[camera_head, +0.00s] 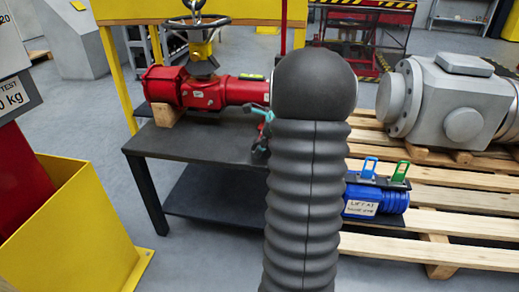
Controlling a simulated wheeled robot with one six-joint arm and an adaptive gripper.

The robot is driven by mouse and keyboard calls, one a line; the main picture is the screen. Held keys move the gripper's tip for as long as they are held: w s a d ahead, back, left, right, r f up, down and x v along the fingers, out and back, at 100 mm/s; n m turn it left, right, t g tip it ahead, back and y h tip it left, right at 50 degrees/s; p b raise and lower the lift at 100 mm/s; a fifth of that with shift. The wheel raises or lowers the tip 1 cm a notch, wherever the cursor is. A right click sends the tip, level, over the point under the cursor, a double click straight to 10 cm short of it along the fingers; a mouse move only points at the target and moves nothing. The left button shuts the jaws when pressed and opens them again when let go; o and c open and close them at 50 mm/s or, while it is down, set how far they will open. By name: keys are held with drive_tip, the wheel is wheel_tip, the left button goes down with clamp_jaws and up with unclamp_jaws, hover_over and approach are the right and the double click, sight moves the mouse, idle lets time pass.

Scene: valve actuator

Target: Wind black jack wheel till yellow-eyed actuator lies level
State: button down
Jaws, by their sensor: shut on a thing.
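A red actuator (205,92) lies on a dark bench, its left part on a wooden block. A yellow piece (200,48) shows on its top, below a dark handwheel (197,22) and a hanging chain. I cannot tell whether this is the jack wheel. A blue cylinder (362,198) with a blue and a green eye and a white label lies at the right. My grey arm stands in the middle and hides much. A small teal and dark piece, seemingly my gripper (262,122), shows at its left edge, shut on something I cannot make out.
The dark bench (185,143) has a lower shelf. A large grey actuator (450,100) rests on wooden pallets (450,222) at the right. A yellow bin (75,235) stands at the near left. A yellow frame (118,80) rises behind the bench. Grey floor shows between bin and bench.

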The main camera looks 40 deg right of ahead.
drive_tip(key=t+y+b, duration=0.1)
drive_tip(key=t+y, duration=0.1)
drive_tip(key=t, duration=0.1)
drive_tip(key=shift+s+y, duration=0.15)
drive_tip(key=shift+y, duration=0.25)
drive_tip(key=shift+d+r+t+y, duration=0.1)
drive_tip(key=shift+r+t+y, duration=0.1)
drive_tip(key=shift+t+y, duration=1)
drive_tip(key=c, duration=1)
unclamp_jaws()
drive_tip(key=shift+o, duration=0.2)
drive_tip(key=shift+s, duration=0.1)
drive_tip(key=v, duration=1.2)
